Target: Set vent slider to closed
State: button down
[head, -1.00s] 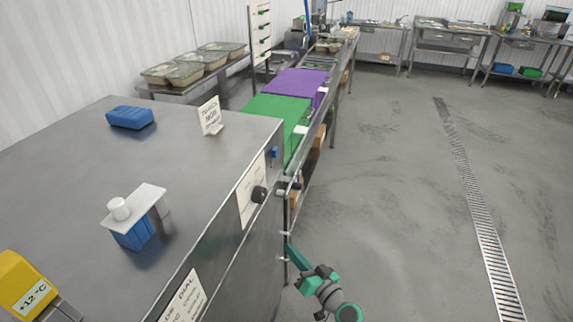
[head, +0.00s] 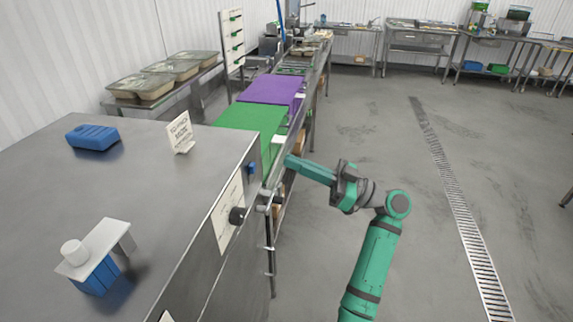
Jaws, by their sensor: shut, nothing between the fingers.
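A steel cabinet (head: 150,180) fills the left of the head view. Its right side panel carries a white label (head: 228,212), a black knob (head: 237,215), a small blue part (head: 251,168) and a grey fitting (head: 265,196). I cannot tell for sure which of these is the vent slider, nor read its setting. My gripper (head: 289,161) is shut and empty. Its teal fingers point left toward the panel, just right of the blue part in the picture. I cannot tell whether they touch anything.
On the cabinet top are a blue block (head: 92,137), a small sign (head: 180,132) and a white-topped blue piece (head: 97,258). Behind the cabinet, a bench holds green (head: 240,120) and purple (head: 272,89) mats. Open floor with a drain grate (head: 450,180) lies to the right.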

aim_at(252, 168)
jog(key=w+a, duration=0.1)
jog(key=a, duration=0.4)
jog(key=w+a, duration=0.1)
jog(key=a, duration=0.1)
jog(key=shift+w+a, duration=0.3)
jog(key=shift+a, duration=0.1)
jog(key=shift+f, duration=0.5)
jog(key=shift+a+f, duration=0.15)
jog(key=shift+s, duration=0.1)
jog(key=shift+f, duration=0.1)
